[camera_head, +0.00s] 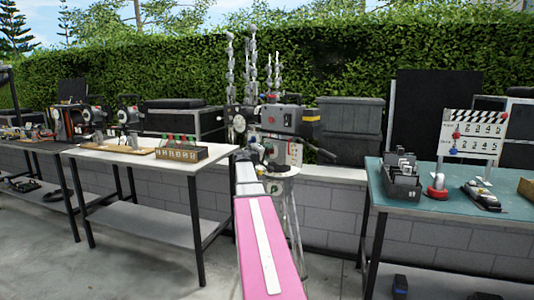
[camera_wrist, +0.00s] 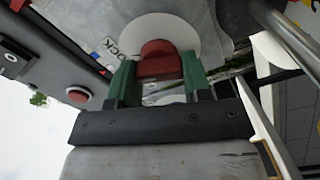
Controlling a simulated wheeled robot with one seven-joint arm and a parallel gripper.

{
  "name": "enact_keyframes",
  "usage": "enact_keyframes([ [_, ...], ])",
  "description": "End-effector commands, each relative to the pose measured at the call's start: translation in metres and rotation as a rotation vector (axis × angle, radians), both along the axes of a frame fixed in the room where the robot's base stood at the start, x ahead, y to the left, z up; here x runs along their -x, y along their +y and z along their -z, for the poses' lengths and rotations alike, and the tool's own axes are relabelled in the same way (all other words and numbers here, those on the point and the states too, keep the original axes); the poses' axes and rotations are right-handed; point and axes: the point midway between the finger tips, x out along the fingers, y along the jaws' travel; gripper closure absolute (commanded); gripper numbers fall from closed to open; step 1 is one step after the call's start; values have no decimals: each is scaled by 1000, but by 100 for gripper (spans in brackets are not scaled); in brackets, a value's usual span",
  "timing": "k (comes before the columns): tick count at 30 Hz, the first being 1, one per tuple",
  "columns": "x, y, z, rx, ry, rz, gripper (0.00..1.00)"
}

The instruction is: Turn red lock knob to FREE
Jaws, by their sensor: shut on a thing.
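The red lock knob (camera_wrist: 158,62) is in the wrist view, in front of a round pale disc (camera_wrist: 188,32). A white label (camera_wrist: 108,46) beside it shows part of a word ending in "OCK". I cannot read FREE or tell which setting the knob points at. My gripper (camera_wrist: 160,68) has its green fingers on both sides of the knob and is shut on it. In the head view my arm reaches to the camera rig (camera_head: 284,120) on a tripod; the knob and fingers are too small or hidden to make out there.
A round red button (camera_wrist: 78,94) sits on a dark part at the left of the wrist view. A white-topped table (camera_head: 215,152) stands left of the rig, and a teal-topped table (camera_head: 440,205) stands right. A low block wall and hedge lie behind.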

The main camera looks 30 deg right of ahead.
Motion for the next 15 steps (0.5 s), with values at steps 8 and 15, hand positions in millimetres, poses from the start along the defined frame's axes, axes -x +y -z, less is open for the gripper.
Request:
enact_keyframes([
  [8,0,1,2,87,235,0,79],
  [15,0,1,3,166,447,0,79],
])
